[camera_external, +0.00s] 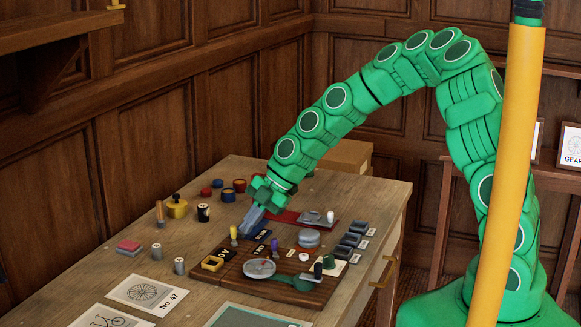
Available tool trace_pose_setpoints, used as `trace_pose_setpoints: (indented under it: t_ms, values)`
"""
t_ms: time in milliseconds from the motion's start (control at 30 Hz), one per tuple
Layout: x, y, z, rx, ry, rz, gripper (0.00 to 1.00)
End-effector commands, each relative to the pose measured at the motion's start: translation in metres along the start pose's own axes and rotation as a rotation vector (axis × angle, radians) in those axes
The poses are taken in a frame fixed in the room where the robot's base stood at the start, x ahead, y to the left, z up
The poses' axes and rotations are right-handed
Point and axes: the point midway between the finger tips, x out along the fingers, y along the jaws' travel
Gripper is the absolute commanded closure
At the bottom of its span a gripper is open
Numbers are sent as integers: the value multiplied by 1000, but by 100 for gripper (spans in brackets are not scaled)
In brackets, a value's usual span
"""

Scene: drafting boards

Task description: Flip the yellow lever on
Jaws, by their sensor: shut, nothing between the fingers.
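The yellow lever (234,233) stands roughly upright at the back left of the dark wooden board (300,290) on the table. Its exact tilt is too small to tell. My gripper (250,222) points down and left, just right of and behind the lever's top in the picture. It is shut with nothing held. I cannot tell whether its fingertips touch the lever. A purple lever (274,246) stands to the right of the yellow one. Dark labels with white lettering lie by the levers; the one nearest the yellow lever (223,254) is hard to read.
Ink pots (228,194) and a yellow pot (177,208) stand behind left. Picture cards (147,294) lie in front.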

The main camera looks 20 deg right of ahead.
Motion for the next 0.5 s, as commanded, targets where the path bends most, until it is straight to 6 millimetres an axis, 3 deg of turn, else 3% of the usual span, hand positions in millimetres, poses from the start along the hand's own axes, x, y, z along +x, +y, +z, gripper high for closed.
trace_pose_setpoints:
  t_ms: [233,500]
  values:
    - [-4,-2,5,2,0,1,100]
    - [-23,-15,28,3,0,1,100]
